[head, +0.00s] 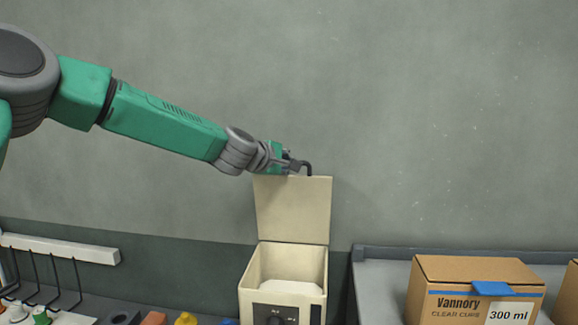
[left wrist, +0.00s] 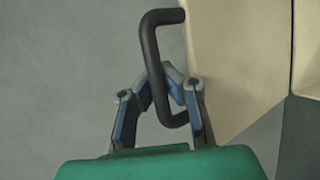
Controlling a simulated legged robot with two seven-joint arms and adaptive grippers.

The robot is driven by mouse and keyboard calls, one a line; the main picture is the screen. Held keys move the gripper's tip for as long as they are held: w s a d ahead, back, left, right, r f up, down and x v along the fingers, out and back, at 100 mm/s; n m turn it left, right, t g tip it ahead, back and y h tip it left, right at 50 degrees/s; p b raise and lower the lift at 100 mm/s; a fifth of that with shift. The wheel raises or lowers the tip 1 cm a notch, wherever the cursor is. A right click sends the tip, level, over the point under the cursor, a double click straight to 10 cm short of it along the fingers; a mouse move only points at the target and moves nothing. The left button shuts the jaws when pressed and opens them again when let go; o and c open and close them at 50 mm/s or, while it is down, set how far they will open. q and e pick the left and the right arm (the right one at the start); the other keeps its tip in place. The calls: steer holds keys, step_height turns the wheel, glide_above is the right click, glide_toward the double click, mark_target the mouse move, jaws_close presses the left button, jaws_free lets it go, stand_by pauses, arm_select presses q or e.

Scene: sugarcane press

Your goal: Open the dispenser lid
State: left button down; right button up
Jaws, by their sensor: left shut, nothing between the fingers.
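The cream dispenser (head: 283,270) stands at the bottom centre of the head view. Its lid (head: 292,210) is raised upright at the back, and the box's open top shows. A black bar handle (head: 308,167) is at the lid's top edge; it also shows in the left wrist view (left wrist: 150,55). My left gripper (head: 296,165) is at the lid's top edge, beside the handle. My right gripper is not in view.
A cardboard box (head: 475,290) sits on a grey surface to the right. A black wire rack (head: 45,280) and several small coloured items are at the lower left. The grey wall is behind; the space above the right surface is clear.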

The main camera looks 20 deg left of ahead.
arm_select(q)
steer(key=shift+w+d+r, duration=0.15)
steer(key=shift+w+r, duration=0.2)
steer(key=shift+r, duration=0.1)
steer(key=shift+w, duration=0.15)
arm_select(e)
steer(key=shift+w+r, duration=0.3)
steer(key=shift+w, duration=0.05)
arm_select(q)
steer(key=c, duration=1.6)
jaws_free()
steer(key=shift+d, duration=0.1)
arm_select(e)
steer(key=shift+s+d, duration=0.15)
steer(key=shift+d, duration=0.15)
arm_select(q)
steer(key=shift+s, duration=0.2)
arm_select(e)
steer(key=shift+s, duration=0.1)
arm_select(q)
steer(key=v, duration=1.1)
steer(key=shift+s+d+r, duration=0.1)
steer(key=shift+s+r, duration=0.1)
steer(key=shift+s, duration=0.15)
